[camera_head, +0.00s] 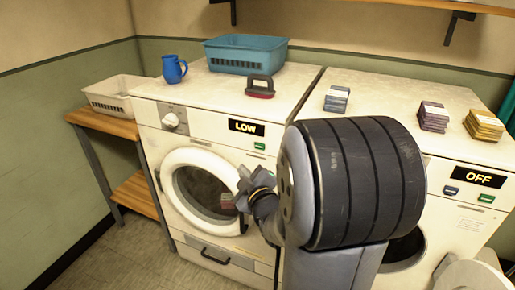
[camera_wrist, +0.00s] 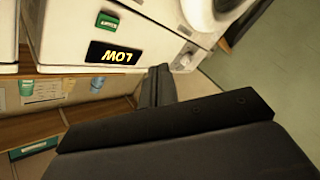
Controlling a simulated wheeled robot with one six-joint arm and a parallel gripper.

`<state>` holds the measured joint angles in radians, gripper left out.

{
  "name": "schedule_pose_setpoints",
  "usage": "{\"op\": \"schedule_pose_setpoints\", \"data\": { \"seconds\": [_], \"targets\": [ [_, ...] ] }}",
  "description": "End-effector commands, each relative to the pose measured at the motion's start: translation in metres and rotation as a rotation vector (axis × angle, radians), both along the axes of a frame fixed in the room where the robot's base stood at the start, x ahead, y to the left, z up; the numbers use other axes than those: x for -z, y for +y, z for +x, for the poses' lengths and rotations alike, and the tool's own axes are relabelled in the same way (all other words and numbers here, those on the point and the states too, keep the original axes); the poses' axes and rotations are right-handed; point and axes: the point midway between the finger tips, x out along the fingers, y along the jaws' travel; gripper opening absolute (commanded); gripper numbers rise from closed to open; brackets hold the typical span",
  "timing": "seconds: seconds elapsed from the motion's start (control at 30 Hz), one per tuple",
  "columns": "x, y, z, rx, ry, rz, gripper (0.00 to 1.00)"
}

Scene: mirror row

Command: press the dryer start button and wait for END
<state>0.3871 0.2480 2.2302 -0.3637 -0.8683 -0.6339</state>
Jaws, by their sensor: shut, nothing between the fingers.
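The left white front-loading machine (camera_head: 220,131) has a lit LOW display (camera_head: 246,128) and a small green button (camera_head: 260,146) just below it. I cannot tell from the pictures which one is the dryer. My gripper (camera_head: 244,184) is shut and empty in front of the left machine, below its panel. My arm hides part of the right machine.
A blue mug (camera_head: 174,69), a teal basket (camera_head: 246,54) and a red-and-black brush-like item (camera_head: 260,88) stand on the left machine. Stacked packets (camera_head: 337,99) lie on the right one. A wooden shelf unit (camera_head: 105,123) holds a white basket (camera_head: 112,97). Floor is clear at front left.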

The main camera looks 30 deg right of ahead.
Motion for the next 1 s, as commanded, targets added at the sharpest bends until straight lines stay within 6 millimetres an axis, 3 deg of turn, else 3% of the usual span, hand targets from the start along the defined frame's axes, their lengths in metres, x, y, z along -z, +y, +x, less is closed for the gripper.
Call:
{"op": "schedule_pose_setpoints", "data": {
  "seconds": [0.27, 0.7, 1.0],
  "targets": [
    [-0.001, -0.008, 0.006, 0.001, 0.001, 0.001, 0.00],
    [0.001, -0.055, 0.042, 0.001, 0.000, 0.000, 0.00],
    [0.000, -0.069, 0.054, -0.001, 0.001, 0.001, 0.00]
  ]
}}
